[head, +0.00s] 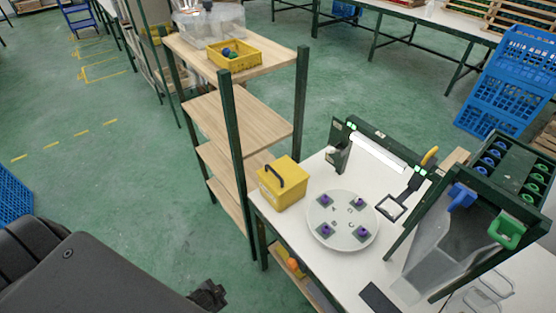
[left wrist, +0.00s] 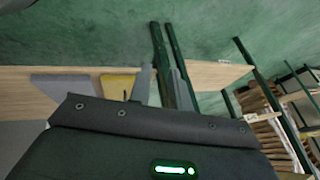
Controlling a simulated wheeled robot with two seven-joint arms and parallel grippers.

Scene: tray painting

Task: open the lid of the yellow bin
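The yellow bin (head: 281,185) stands on the left end of the white worktable, beside the shelf post. Its lid looks shut, with a black handle (head: 277,174) showing. A dark part of my left arm (head: 75,275) fills the lower left of the head view, well apart from the bin. In the left wrist view, my dark housing with a green light fills the bottom. Grey pieces show beyond it, and I cannot tell whether they are fingers. A small yellow patch (left wrist: 117,85) shows there; I cannot tell what it belongs to. My right gripper is not in view.
A wooden shelf unit (head: 215,112) with dark green posts stands left of the table and holds a yellow tray (head: 234,66). A round white plate (head: 325,240) with purple-topped parts lies right of the bin. A dark rack (head: 500,190) stands at the right.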

